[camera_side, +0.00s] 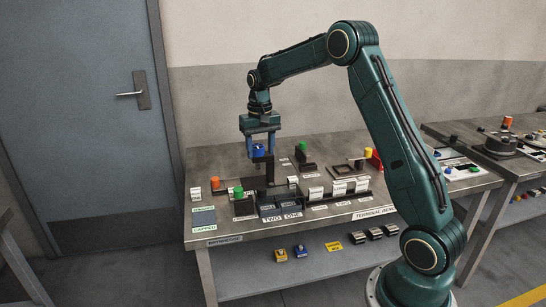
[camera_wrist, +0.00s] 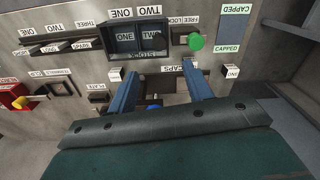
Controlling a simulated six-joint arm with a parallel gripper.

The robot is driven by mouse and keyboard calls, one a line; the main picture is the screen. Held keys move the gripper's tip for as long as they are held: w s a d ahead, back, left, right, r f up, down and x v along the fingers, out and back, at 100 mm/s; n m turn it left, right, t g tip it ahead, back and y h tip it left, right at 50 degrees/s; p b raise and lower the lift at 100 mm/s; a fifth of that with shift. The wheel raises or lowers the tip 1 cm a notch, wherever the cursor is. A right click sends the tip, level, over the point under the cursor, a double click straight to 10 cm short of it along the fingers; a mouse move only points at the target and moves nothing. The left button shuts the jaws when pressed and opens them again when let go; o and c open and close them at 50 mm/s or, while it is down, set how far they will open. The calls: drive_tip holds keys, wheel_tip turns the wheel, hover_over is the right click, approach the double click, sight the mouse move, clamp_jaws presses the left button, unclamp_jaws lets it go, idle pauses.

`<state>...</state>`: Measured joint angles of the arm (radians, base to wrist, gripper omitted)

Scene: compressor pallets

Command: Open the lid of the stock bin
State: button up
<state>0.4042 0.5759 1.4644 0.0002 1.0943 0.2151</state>
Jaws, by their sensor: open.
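The stock bin (camera_wrist: 137,54) is a dark, low box with two sections labelled ONE and TWO, seen upside down at the top of the wrist view. In the side view the bin (camera_side: 281,209) stands near the front edge of the bench. I cannot tell clearly whether its lid is shut. My gripper (camera_side: 261,154) points down above the bench, behind and above the bin. Its two blue fingers are apart in the wrist view (camera_wrist: 157,75). A small blue part (camera_side: 259,151) shows between the fingers in the side view; I cannot tell whether they touch it.
A green knob (camera_wrist: 195,41) beside a FREE LOCK label stands next to the bin. A CAPPED mat (camera_side: 203,219) lies at the bench's left corner. An orange knob (camera_side: 215,183), white blocks (camera_side: 340,187) and a black stand (camera_side: 303,162) with a green top crowd the bench.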

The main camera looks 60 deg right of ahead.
sight(262, 188)
drive_tip(key=shift+w+d+f, duration=0.1)
drive_tip(key=shift+d+f, duration=0.15)
drive_tip(key=shift+f, duration=0.05)
drive_tip(key=shift+f, duration=0.2)
wheel_tip(262, 188, down, 13)
drive_tip(key=shift+f, duration=0.2)
idle(0.5)
clamp_jaws()
